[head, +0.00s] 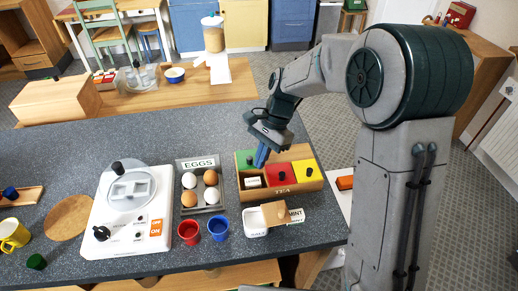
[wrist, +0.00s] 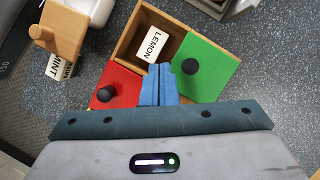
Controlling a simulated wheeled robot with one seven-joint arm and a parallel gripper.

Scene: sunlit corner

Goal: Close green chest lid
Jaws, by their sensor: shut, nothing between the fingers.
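The wooden tea chest (head: 283,190) stands on the counter with green, red and yellow lids. The green lid (head: 243,158) sits toward the back of its compartment, leaving the front part uncovered. The wrist view shows this green lid (wrist: 208,68) with a black knob, beside the open compartment (wrist: 136,44) holding a white LEMON label (wrist: 162,46). The red lid (wrist: 118,84) is in place beside it. My gripper (head: 260,162) is shut and empty; its blue fingertips (wrist: 160,70) are close to the green lid's edge, left of the knob in the wrist view. Contact cannot be told.
An egg tray (head: 203,184) and a white stove-like unit (head: 128,211) stand left of the chest. Red (head: 189,232) and blue (head: 219,228) cups, a white salt box (head: 255,222) and a wooden-lidded mint box (head: 280,214) stand in front. The counter behind the chest is clear.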

